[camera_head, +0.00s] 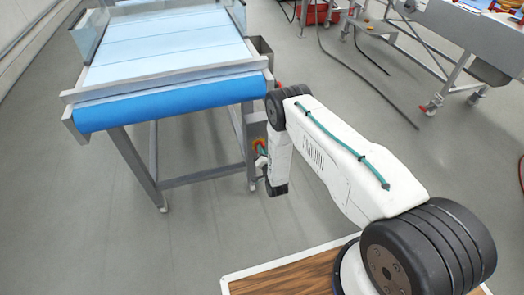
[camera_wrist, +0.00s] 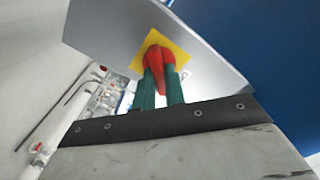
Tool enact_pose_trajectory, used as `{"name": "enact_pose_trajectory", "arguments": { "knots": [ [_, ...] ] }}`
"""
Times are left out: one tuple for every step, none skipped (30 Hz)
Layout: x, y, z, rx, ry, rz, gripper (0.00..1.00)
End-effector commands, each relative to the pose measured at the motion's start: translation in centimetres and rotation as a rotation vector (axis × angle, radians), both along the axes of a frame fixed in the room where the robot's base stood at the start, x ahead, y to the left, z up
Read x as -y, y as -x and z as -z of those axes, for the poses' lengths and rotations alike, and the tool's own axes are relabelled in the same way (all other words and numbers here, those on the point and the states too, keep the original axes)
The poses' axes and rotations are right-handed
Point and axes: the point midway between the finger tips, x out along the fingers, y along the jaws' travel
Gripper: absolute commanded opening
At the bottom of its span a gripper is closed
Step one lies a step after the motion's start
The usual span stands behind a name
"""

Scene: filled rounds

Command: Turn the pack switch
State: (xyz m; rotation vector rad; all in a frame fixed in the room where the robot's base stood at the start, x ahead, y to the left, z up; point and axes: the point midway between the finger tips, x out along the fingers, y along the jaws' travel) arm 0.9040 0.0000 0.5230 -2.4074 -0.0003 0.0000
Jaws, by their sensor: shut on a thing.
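The pack switch (camera_wrist: 157,54) is a red rotary knob on a yellow square plate (camera_wrist: 178,42), set on a grey panel (camera_wrist: 112,25), in the wrist view. My gripper (camera_wrist: 160,75) has its two green fingers on either side of the red knob and is shut on it. The red handle part points towards my wrist, between the fingers. In the head view, my gripper (camera_head: 261,150) is at the switch beside the right leg of the conveyor; a bit of red and yellow shows there, mostly hidden by my arm.
The conveyor (camera_head: 165,60) with a pale blue belt and blue end roller stands at the left. A wheeled metal machine (camera_head: 465,35) and cables (camera_head: 370,60) on the floor lie at the upper right. Grey floor (camera_head: 60,220) is clear at the lower left.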

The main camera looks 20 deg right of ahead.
Motion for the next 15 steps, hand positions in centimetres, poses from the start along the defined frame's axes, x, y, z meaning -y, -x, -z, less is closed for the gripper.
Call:
{"name": "enact_pose_trajectory", "arguments": {
  "knots": [
    [0.06,0.01,0.03,-0.001,-0.032,0.001,0.00],
    [0.07,0.01,0.03,-0.001,-0.052,0.001,0.00],
    [0.08,0.01,0.05,-0.001,-0.080,0.001,0.00],
    [0.09,0.01,0.05,-0.001,-0.101,0.001,0.00],
    [0.09,0.01,0.07,-0.001,-0.120,0.001,0.00],
    [0.10,0.01,0.07,-0.001,-0.145,0.001,0.00],
    [0.10,0.01,0.08,-0.001,-0.163,0.001,0.00],
    [0.11,0.01,0.09,-0.001,-0.180,0.001,0.00],
    [0.12,0.01,0.09,-0.001,-0.201,0.001,0.00],
    [0.13,0.01,0.10,0.000,-0.216,0.001,0.00],
    [0.13,0.02,0.11,-0.001,-0.230,0.001,0.00],
    [0.14,0.01,0.11,0.000,-0.247,0.001,0.00],
    [0.14,0.01,0.11,0.000,-0.258,0.001,0.00],
    [0.15,0.02,0.12,0.000,-0.267,0.001,0.00],
    [0.16,0.02,0.13,0.000,-0.280,0.001,0.00]
  ]
}}
